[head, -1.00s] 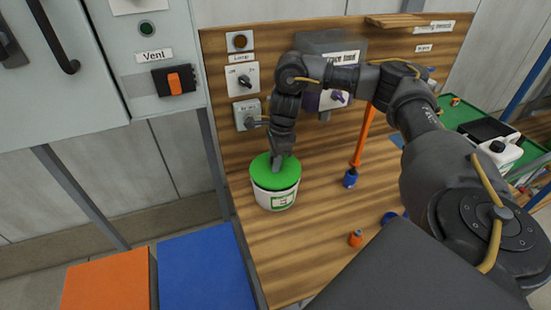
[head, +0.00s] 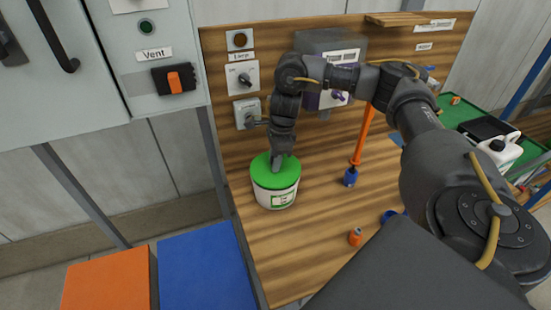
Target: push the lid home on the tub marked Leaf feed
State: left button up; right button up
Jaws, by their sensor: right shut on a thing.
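A white tub (head: 268,197) with a green-framed label stands upright on the wooden bench, near its left edge. The label's words are too small to read. A green lid (head: 262,173) lies on top of the tub. It looks about level, but I cannot tell whether it is fully seated. My right gripper (head: 277,166) points down with its fingertips at the lid's top, near the middle, and is shut. The fingertips are partly hidden by the wrist, so what lies between them does not show. My left gripper is out of view.
Bare bench lies between.

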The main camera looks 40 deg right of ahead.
jog(key=shift+f, duration=0.6)
dwell(0.7)
jog(key=o, duration=0.8)
jog(key=shift+r+p, duration=2.2)
jog(key=shift+r, duration=0.1)
jog(key=shift+o, duration=0.4)
jog(key=o, duration=0.5)
